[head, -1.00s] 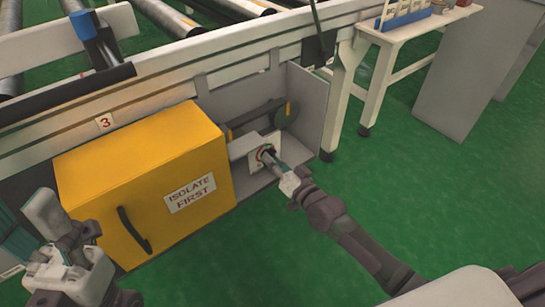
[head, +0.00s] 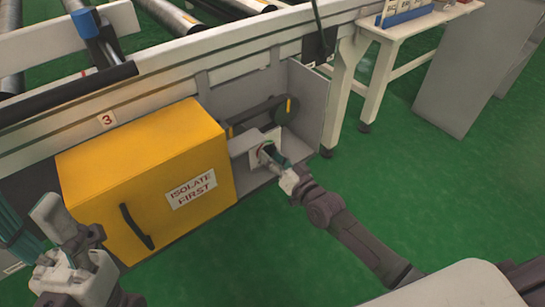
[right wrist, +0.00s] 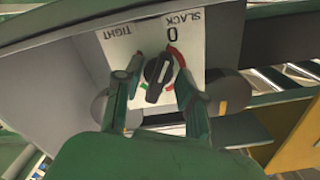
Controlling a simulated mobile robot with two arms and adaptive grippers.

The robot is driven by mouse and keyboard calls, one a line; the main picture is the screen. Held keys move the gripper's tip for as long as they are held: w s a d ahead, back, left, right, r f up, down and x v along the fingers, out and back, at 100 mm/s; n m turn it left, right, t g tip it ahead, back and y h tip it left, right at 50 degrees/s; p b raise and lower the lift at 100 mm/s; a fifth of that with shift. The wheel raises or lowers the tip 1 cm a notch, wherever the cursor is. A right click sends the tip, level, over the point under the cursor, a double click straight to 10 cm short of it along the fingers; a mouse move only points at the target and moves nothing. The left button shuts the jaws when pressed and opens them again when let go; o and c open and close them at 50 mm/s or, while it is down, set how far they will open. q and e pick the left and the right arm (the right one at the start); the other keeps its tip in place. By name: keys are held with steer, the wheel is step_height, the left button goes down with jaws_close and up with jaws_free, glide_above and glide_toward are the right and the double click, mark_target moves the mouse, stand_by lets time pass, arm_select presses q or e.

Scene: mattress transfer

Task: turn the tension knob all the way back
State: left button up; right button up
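The tension knob (right wrist: 158,76) is black with a pale pointer line, on a white plate (right wrist: 112,42) marked TIGHT and SLACK 0, upside down in the right wrist view. Its pointer slants up toward the 0 side. Red and green marks show around it. My right gripper (right wrist: 157,68) has one finger on each side of the knob, with narrow gaps visible; contact is unclear. In the head view my right gripper (head: 273,158) reaches into the recess and covers most of the knob. My left gripper (head: 62,245) is open and empty at the lower left.
A yellow box (head: 145,175) labelled ISOLATE FIRST, with a black handle, stands left of the recess. A grey side panel (head: 308,105) closes its right side. A belt and wheel (head: 286,110) sit behind the plate.

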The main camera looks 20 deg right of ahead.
steer(key=shift+s, duration=0.1)
steer(key=shift+s+d, duration=0.2)
steer(key=shift+s, duration=0.1)
steer(key=v, duration=1.1)
steer(key=shift+s, duration=0.2)
